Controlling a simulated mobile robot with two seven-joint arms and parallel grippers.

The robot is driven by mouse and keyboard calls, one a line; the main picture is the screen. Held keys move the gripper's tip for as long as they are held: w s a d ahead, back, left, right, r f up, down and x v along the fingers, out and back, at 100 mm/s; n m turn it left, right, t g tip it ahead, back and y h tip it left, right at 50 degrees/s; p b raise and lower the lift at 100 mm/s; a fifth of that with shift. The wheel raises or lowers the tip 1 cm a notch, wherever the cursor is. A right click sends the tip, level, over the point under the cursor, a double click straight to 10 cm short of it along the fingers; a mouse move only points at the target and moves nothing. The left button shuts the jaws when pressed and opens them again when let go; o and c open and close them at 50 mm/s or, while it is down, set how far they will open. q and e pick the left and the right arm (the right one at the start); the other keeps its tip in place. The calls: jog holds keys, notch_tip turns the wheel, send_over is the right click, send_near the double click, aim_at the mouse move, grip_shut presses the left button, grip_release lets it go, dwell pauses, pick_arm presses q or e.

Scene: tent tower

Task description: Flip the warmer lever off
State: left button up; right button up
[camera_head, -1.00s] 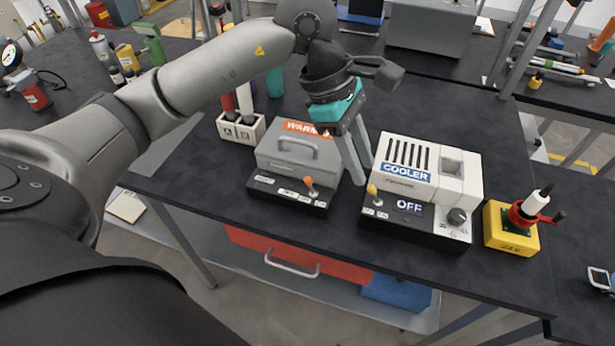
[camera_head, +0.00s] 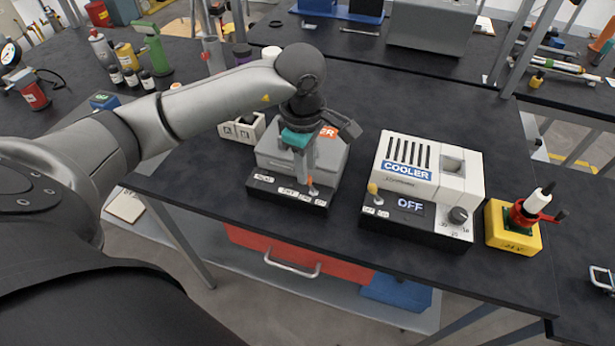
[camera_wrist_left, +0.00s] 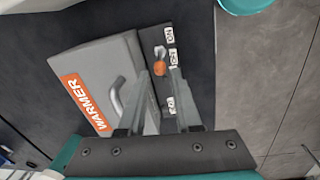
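The warmer (camera_head: 335,160) is a grey box with an orange label and a black front strip, on the dark table; its label shows in the wrist view (camera_wrist_left: 84,103). Its small lever with an orange knob (camera_head: 310,181) stands on the front strip, and the knob shows clearly in the wrist view (camera_wrist_left: 159,68). My left gripper (camera_head: 304,178) points down over the warmer's front, close to the lever. In the wrist view its fingers (camera_wrist_left: 161,72) are apart, with the knob seen between the tips. I cannot tell whether a finger touches it. My right gripper is out of view.
A white cooler (camera_head: 440,165) with an OFF display stands to the right. A yellow box with a red lever (camera_head: 513,228) is beyond it. A white block holder (camera_head: 240,128) sits left of the warmer. Bare table lies between warmer and cooler.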

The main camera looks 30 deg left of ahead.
aim_at(310, 185)
pick_arm(q)
jog(key=shift+w+f, duration=0.2)
jog(key=shift+f, duration=1.8)
jog(key=shift+c, duration=0.4)
grip_shut()
